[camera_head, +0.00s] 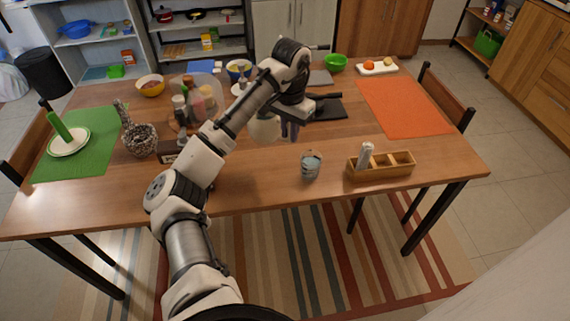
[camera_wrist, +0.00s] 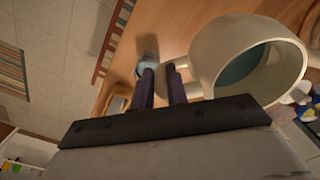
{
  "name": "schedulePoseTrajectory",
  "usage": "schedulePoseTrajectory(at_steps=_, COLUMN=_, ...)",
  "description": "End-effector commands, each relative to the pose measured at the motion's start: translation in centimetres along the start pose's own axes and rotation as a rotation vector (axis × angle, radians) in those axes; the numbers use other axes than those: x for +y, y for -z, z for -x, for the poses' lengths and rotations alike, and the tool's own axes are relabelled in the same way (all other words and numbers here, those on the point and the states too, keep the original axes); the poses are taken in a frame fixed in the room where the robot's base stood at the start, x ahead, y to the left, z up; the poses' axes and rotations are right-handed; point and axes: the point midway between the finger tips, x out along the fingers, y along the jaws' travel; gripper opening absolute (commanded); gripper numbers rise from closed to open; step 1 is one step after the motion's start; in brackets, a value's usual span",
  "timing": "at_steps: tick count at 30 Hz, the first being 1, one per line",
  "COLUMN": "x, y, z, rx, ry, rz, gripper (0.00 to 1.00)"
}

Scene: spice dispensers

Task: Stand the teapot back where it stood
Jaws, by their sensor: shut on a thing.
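The cream teapot (camera_head: 264,129) is in the middle of the table in the head view, partly hidden behind my arm. In the wrist view the teapot (camera_wrist: 217,55) fills the upper right, its round opening showing a teal inside. My gripper (camera_head: 290,130) is at the teapot's right side in the head view. In the wrist view the dark fingers of my gripper (camera_wrist: 163,75) are shut on a part of the teapot that sticks out from its side, probably the handle. I cannot tell whether the teapot's base touches the table.
A grey-blue cup (camera_head: 311,166) and a wooden divided box (camera_head: 382,170) stand near the front edge. A clear dome (camera_head: 207,88) and several jars stand left of my arm. A dark mat (camera_head: 326,108) lies behind the gripper.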

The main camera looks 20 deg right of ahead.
Motion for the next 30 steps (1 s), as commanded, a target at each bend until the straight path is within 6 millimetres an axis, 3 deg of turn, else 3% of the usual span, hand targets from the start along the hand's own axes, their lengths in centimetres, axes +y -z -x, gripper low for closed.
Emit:
schedulePoseTrajectory(at_steps=9, x=0.2, y=0.1, z=-7.5, rx=0.001, ry=-0.004, rz=0.000, gripper=0.00)
schedulePoseTrajectory(at_steps=30, x=0.0, y=0.1, z=-14.0, rx=0.002, ry=0.003, rz=0.001, gripper=0.00)
